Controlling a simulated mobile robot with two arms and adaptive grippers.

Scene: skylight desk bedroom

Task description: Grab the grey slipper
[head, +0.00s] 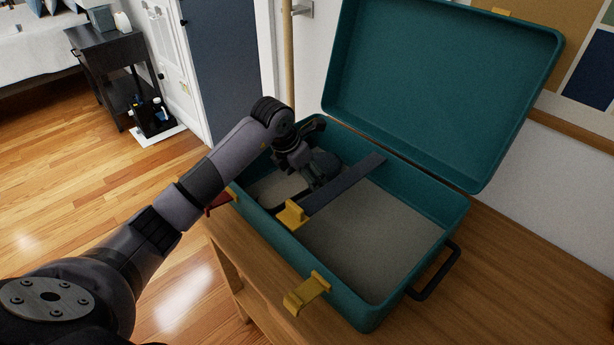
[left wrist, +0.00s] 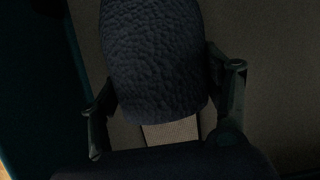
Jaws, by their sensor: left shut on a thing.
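The slipper (left wrist: 152,60) shows in the left wrist view as a dark grey, rough-textured rounded shape between my two fingers. In the head view, a dark part of it (head: 326,163) shows beside the fingers, mostly hidden by my gripper. My left gripper (head: 313,177) reaches down into the left compartment of the open teal suitcase (head: 374,304) and is shut on the slipper. I cannot tell whether the slipper touches the suitcase floor. My right gripper is in neither view.
A dark divider (head: 345,184) crosses the suitcase beside my gripper; the right compartment is empty. The raised lid (head: 440,85) stands behind. Yellow latches (head: 307,292) project at the front. The suitcase rests on a wooden desk (head: 490,285). A black nightstand (head: 110,50) stands far left.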

